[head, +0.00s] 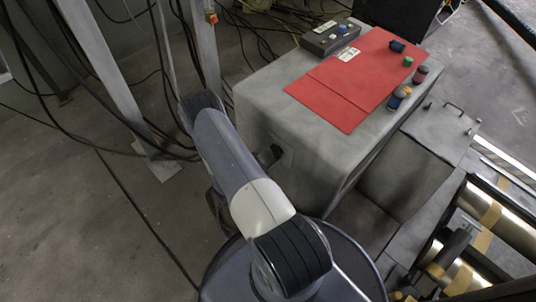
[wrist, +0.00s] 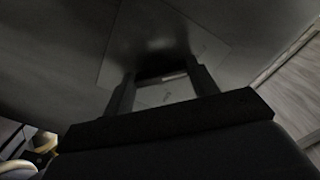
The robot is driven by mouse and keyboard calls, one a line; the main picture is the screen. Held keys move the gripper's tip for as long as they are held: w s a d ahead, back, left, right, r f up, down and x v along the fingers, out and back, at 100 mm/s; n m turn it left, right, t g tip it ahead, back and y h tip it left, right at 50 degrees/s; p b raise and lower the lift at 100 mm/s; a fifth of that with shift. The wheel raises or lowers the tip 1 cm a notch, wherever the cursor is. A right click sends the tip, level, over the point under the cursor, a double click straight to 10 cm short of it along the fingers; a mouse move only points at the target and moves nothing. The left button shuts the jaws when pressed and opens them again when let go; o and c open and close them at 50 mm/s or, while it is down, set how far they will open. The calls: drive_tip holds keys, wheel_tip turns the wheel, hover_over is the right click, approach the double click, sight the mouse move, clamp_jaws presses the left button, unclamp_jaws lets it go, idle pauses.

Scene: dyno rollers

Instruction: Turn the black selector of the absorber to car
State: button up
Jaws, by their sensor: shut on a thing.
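The absorber (head: 300,150) is the grey cabinet in the middle of the head view. The black selector (wrist: 161,70) shows in the wrist view as a dark bar between my fingertips, in front of a paler plate (wrist: 210,48) on a grey face. My gripper (wrist: 162,77) is shut on the selector, one finger at each end. The selector's markings are too dark to read. In the head view a small dark part (head: 271,155) shows at the cabinet's left side; I cannot tell if it is the selector or my gripper.
Cables and a metal post (head: 110,70) stand at the left. Rollers (head: 510,220) are at the right. The floor at lower left is mostly clear.

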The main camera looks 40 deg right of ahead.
drive_tip(key=shift+w+m, duration=0.1)
drive_tip(key=shift+m, duration=0.2)
drive_tip(key=shift+r+m+b, duration=0.2)
drive_tip(key=shift+m+b, duration=1.4)
drive_tip(key=shift+m, duration=2.7)
drive_tip(key=shift+r+m+b, duration=0.15)
drive_tip(key=shift+m+b, duration=1.45)
drive_tip(key=shift+m, duration=2.7)
drive_tip(key=o, duration=1)
drive_tip(key=shift+s+f, duration=0.1)
drive_tip(key=shift+s, duration=0.1)
